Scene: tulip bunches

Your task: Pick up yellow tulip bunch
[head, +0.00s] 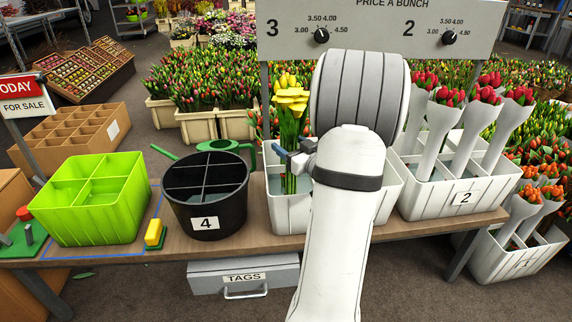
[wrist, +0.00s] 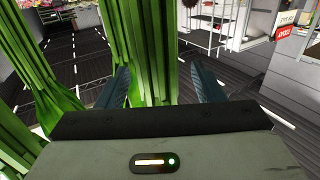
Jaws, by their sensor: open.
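My gripper (head: 291,155) is at stem height beside the bunch, partly hidden by my arm. In the wrist view my gripper (wrist: 161,72) is open, with a finger on each side. A bundle of green stems (wrist: 150,50) rises between the fingers; I cannot tell whether they touch it. The flower heads are out of the wrist view.
More green stems (wrist: 55,80) stand left of the fingers in the wrist view. A bin of wrapped red tulips (head: 461,185) is at right. A black bucket (head: 205,210) marked 4 and an empty lime-green crate (head: 92,215) stand left. The price board (head: 375,28) is behind.

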